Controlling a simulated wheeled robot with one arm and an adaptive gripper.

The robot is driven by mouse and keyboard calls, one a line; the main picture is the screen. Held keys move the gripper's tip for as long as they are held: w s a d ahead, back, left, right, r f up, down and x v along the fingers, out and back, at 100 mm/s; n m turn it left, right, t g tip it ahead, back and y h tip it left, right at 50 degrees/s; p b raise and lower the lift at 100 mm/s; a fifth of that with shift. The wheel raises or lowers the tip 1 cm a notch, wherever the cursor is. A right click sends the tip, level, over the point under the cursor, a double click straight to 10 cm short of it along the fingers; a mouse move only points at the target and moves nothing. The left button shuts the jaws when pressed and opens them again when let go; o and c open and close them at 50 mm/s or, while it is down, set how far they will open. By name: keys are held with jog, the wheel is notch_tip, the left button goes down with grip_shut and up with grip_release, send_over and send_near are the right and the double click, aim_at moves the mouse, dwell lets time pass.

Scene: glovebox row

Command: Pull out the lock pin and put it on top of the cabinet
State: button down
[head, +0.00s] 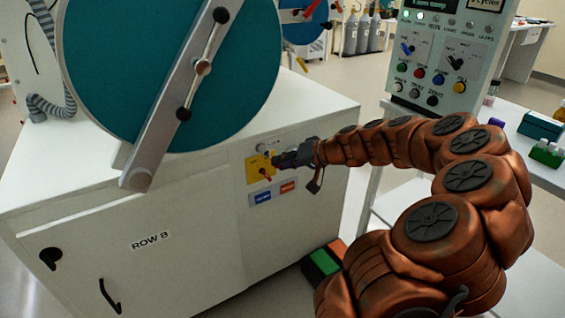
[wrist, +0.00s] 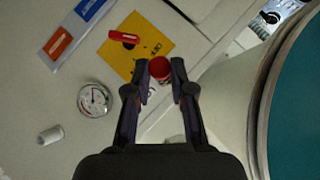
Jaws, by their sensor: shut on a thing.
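The lock pin shows as a round red head (wrist: 160,68) between my fingertips in the wrist view. My gripper (wrist: 162,80) is shut on it, and in the head view my gripper (head: 277,160) is at the yellow plate (head: 253,168) on the cabinet's front. The pin is hidden by the fingers in the head view. Its shaft is hidden, and I cannot tell whether it is still in its hole. A red lever (head: 265,173) is on the same plate, apart from the fingers. The white cabinet top (head: 308,103) is above and has bare room at its right.
A large teal round door (head: 170,70) with a grey bar stands on the cabinet's left part. A gauge (wrist: 94,98) and blue and orange labels (head: 262,196) are near the plate. A control panel (head: 440,60) stands to the right; green and orange boxes (head: 323,262) are on the floor.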

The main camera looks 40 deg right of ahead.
jog(key=shift+s+b, duration=0.4)
jog(key=shift+s, duration=0.25)
dwell(0.5)
jog(key=shift+s+a+b, duration=0.15)
jog(key=shift+s+b, duration=0.6)
jog(key=shift+s, duration=0.45)
jog(key=shift+s+a+b, duration=0.15)
jog(key=shift+s+b, duration=0.55)
jog(key=shift+s, duration=0.5)
